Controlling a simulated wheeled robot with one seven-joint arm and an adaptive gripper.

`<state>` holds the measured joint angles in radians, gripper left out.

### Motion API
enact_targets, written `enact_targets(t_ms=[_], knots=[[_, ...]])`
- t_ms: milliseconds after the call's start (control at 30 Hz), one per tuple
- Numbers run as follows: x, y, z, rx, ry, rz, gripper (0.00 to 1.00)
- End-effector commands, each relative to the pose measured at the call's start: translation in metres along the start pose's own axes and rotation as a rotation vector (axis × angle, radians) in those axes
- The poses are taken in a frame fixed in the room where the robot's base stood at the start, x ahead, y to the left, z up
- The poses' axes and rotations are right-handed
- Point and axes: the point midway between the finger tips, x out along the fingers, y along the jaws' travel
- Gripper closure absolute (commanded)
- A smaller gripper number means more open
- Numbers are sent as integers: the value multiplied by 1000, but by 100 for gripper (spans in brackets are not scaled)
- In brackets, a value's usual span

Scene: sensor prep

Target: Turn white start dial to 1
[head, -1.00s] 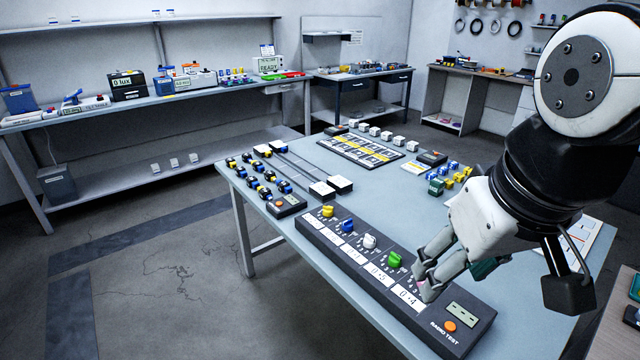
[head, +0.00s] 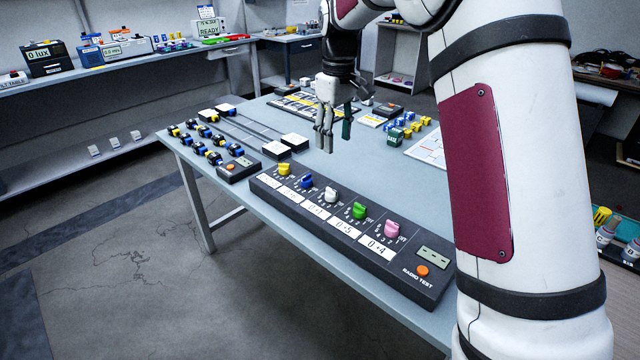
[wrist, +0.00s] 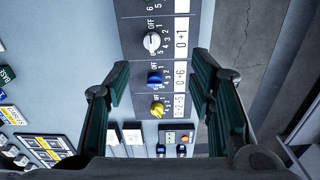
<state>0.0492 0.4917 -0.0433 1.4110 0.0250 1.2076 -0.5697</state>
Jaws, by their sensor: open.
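The white dial (head: 330,195) is the middle knob on a dark radio test panel (head: 436,283), between a blue dial (head: 306,181) and a green dial (head: 358,211). In the wrist view the white dial (wrist: 152,41) has OFF and numbers around it and a label reading 0+1 beside it. I cannot tell for sure which mark it points to. My gripper (head: 336,147) is open and empty, pointing down above the table behind the panel. In the wrist view its fingers stand wide apart (wrist: 160,80), with the dial row between and beyond them. It touches no dial.
A yellow dial (head: 284,169) and a pink dial (head: 391,229) sit at either side of the row, with an orange button (head: 422,271) near the right end. Small blocks and a small box with an orange button (head: 231,167) lie at left.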

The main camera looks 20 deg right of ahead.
Motion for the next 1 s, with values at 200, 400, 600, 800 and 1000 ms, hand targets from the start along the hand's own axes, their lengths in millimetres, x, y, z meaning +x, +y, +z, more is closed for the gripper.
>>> enact_targets(t_ms=[200, 400, 600, 800, 1000], knots=[[39, 18, -24, -44, -27, -14, 51], [54, 19, -25, -51, -31, -17, 51], [88, 18, -24, -50, -32, -18, 51], [128, 18, -22, -50, -31, -18, 51], [160, 18, -22, -49, -30, -16, 51]])
